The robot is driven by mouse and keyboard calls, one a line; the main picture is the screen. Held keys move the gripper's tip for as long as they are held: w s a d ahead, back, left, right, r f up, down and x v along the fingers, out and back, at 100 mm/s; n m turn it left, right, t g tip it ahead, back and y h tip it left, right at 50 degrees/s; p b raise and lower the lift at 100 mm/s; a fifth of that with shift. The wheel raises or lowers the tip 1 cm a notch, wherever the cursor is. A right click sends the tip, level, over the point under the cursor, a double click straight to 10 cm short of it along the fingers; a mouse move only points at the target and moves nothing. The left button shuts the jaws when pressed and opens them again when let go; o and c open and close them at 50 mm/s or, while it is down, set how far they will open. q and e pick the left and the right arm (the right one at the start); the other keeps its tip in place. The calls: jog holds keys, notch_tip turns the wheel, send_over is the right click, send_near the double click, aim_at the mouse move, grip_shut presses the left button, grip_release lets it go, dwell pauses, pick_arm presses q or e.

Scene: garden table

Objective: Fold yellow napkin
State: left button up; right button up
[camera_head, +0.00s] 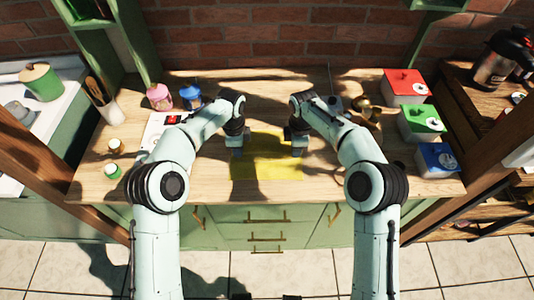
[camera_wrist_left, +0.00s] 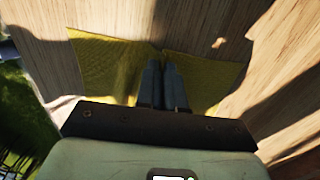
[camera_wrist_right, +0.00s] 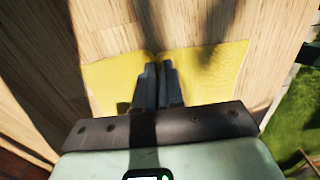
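The yellow napkin (camera_head: 266,168) lies on the wooden counter between my two arms, partly in shadow. It also shows in the left wrist view (camera_wrist_left: 105,62) and the right wrist view (camera_wrist_right: 215,75). My left gripper (camera_head: 237,152) is at its left side; in the left wrist view its fingers (camera_wrist_left: 163,66) are together and the cloth edge dips in at their tips. My right gripper (camera_head: 298,149) is at its right side; its fingers (camera_wrist_right: 157,68) are close together with the cloth edge puckered at the tips. Both look shut on the cloth. The pinched cloth itself is mostly hidden.
Red (camera_head: 404,83), green (camera_head: 420,124) and blue (camera_head: 437,160) lidded boxes stand at the right. Pink (camera_head: 160,98) and blue (camera_head: 192,96) jars stand at the back left. A white utensil cup (camera_head: 112,112) is at the left. The counter in front of the napkin is clear.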

pick_arm(q)
jog(key=shift+f, duration=0.1)
grip_shut()
pick_arm(e)
jog(key=shift+d+f, duration=0.1)
jog(key=shift+f, duration=0.05)
grip_shut()
